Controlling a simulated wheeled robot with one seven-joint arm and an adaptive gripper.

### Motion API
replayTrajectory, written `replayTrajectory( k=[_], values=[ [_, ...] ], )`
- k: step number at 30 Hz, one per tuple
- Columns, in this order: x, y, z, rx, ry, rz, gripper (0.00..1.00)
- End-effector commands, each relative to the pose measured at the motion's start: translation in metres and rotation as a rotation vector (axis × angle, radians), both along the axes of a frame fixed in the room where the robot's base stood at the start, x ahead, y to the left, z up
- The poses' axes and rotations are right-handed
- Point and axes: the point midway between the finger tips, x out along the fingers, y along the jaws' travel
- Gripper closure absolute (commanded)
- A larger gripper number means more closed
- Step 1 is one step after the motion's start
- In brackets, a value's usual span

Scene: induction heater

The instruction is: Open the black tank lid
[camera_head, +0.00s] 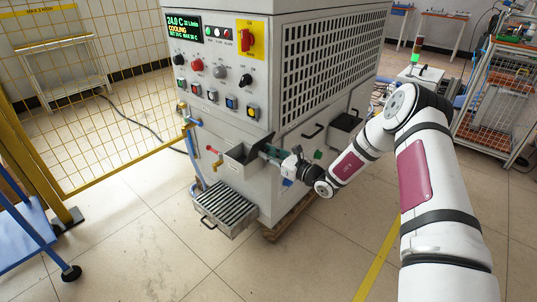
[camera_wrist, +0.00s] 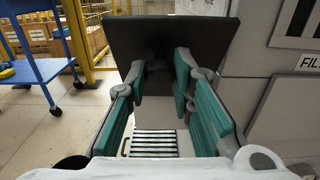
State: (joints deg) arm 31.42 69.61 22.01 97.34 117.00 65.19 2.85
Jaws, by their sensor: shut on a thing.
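The black tank lid (camera_wrist: 170,38) is a flat dark panel. It stands tilted up beyond my fingertips in the wrist view. In the head view the lid (camera_head: 251,143) shows as a thin dark plate, raised at the grey tank (camera_head: 236,167) on the side of the machine. My gripper (camera_head: 272,152) is at the tank's right side, by the lid. In the wrist view its teal fingers (camera_wrist: 162,76) reach the lid's lower part, with a gap showing between them. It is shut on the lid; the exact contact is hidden.
A slatted tray (camera_head: 224,208) sits below the tank, and its slats show between my fingers. The control cabinet (camera_head: 280,90) stands close behind. A black box (camera_head: 345,128) is on its right side. A yellow fence (camera_head: 100,120) and blue cart (camera_head: 25,220) stand left. Front floor is clear.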

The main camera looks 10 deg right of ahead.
Motion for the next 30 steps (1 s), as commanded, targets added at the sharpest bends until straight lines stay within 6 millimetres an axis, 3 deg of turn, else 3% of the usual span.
replayTrajectory(
  k=[12, 26, 27, 29, 30],
  values=[
    [0.01, 0.008, 0.016, -0.101, 0.134, 0.002, 1.0],
    [0.013, 0.01, 0.015, -0.133, 0.181, 0.0, 1.0],
    [0.013, 0.01, 0.015, -0.133, 0.181, 0.0, 0.72],
    [0.013, 0.01, 0.015, -0.133, 0.181, 0.0, 0.58],
    [0.013, 0.01, 0.015, -0.133, 0.181, 0.0, 0.58]
  ],
)
